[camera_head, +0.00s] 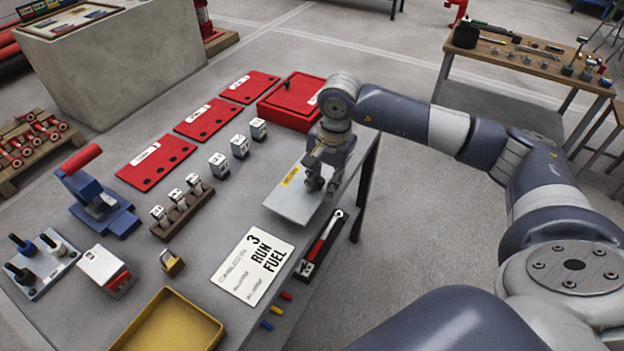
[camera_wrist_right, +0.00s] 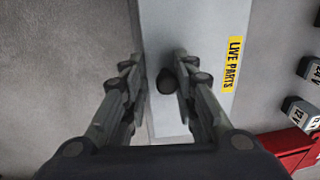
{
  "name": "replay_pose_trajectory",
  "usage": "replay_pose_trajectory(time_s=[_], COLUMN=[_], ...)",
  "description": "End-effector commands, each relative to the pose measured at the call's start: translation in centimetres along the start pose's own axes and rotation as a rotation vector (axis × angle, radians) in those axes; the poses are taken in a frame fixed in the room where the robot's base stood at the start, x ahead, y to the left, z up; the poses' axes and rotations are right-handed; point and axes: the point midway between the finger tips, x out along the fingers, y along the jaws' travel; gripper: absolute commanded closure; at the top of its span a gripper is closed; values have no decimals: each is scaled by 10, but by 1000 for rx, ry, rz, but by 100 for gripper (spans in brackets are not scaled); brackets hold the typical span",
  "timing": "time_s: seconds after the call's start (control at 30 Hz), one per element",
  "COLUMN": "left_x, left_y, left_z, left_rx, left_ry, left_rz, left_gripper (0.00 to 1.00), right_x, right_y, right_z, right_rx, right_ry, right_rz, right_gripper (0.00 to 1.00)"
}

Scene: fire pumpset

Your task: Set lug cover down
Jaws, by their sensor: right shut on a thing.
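The lug cover (camera_head: 293,203) is a flat light-grey plate with a yellow label at its left edge. In the right wrist view the cover (camera_wrist_right: 205,45) shows the label "LIVE PARTS" and a dark round knob (camera_wrist_right: 167,80). My right gripper (camera_head: 318,186) is over the plate near the table's right edge and is shut on the cover by its knob. The fingers (camera_wrist_right: 160,85) flank the knob in the wrist view. The cover lies at or just above the tabletop; I cannot tell whether it touches. My left gripper is not in view.
The grey table (camera_head: 200,270) carries red panels (camera_head: 155,162), a red box (camera_head: 292,100), small white labelled blocks (camera_head: 219,165), a "3 RUN FUEL" card (camera_head: 253,265) and a yellow tray (camera_head: 170,325). A red-handled tool (camera_head: 321,243) sits at the right edge. A wooden bench (camera_head: 530,62) stands behind.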

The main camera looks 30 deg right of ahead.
Motion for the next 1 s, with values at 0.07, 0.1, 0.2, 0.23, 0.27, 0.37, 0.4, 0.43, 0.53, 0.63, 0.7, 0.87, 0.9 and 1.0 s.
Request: replay_pose_trajectory(time_s=[0.07,0.1,0.2,0.23,0.27,0.37,0.4,0.43,0.53,0.63,0.7,0.87,0.9,1.0], left_x=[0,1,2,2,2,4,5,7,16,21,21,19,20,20], left_y=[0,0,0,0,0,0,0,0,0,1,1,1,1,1], left_z=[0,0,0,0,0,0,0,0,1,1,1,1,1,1], left_rx=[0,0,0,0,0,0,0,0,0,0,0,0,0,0], left_ry=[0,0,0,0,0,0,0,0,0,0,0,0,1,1], left_rz=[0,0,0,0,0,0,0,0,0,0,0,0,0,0], left_gripper=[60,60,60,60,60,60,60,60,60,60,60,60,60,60], right_x=[3,5,7,8,8,10,13,17,32,44,45,43,44,44], right_y=[-15,-21,-31,-33,-34,-37,-36,-36,-33,-32,-32,-32,-32,-32], right_z=[-6,-9,-15,-16,-17,-18,-19,-19,-18,-19,-19,-19,-19,-19], right_rx=[1,1,1,0,0,0,0,0,0,0,0,0,0,0], right_ry=[0,0,0,0,0,0,0,0,0,0,1,1,1,1], right_rz=[-2,-3,-2,-2,-2,-1,0,0,2,1,-1,-1,-1,0], right_gripper=[100,100,100,100,100,100,100,100,100,100,100,100,100,62])
